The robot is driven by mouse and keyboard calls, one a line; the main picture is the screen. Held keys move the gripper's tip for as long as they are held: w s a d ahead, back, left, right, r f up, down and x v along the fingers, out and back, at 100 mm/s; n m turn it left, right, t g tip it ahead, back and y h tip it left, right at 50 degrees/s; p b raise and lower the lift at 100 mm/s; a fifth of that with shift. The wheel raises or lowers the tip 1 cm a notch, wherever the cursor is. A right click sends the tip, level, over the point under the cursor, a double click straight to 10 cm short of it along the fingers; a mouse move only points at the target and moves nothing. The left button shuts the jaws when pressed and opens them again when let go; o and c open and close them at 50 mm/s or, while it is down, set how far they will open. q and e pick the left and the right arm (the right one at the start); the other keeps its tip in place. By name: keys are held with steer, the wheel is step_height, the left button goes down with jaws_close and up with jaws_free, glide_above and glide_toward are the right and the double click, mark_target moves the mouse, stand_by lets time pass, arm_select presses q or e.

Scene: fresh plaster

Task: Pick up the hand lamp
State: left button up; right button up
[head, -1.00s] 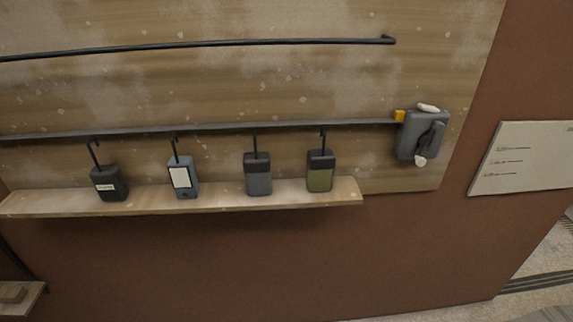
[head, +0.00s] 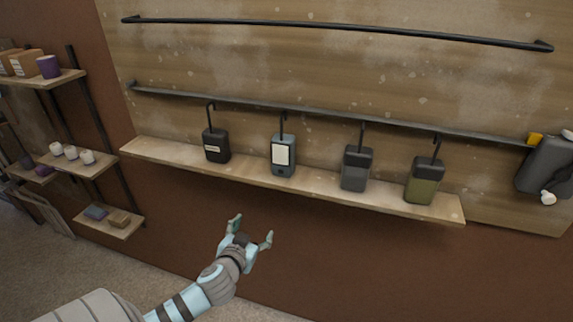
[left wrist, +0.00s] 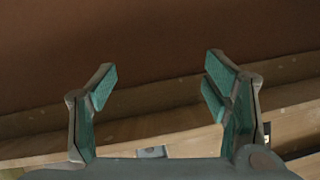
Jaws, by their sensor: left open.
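Four small devices stand on a wooden shelf (head: 310,183) under a rail with hooks: a black one with a pale label (head: 216,146), a blue-grey one with a white panel (head: 283,156), a dark grey one (head: 356,170) and an olive one with a dark top (head: 425,182). The white-panelled one looks most like the hand lamp, but I cannot be sure. My left gripper (head: 251,238) is open and empty, below and in front of the shelf. Its spread fingers also show in the left wrist view (left wrist: 160,90), apart from everything. My right gripper is out of view.
Side shelves (head: 85,163) with cups and small boxes stand at the left. The space in front of the brown wall below the shelf is clear.

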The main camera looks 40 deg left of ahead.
mark_target(280, 160)
arm_select(q)
steer(key=d+r+n+t, duration=0.1)
steer(key=d+r+t, duration=0.1)
steer(key=r, duration=0.7)
steer(key=d+r+t, duration=0.2)
steer(key=d+r, duration=0.1)
steer(key=r, duration=0.5)
steer(key=x, duration=1.4)
steer(key=shift+a+r, duration=0.15)
steer(key=shift+r, duration=0.05)
steer(key=shift+w+a+f, duration=0.1)
steer(key=shift+w+f, duration=0.05)
steer(key=shift+w, duration=0.15)
steer(key=shift+s, duration=0.1)
steer(key=c, duration=1.4)
steer(key=shift+c, duration=0.2)
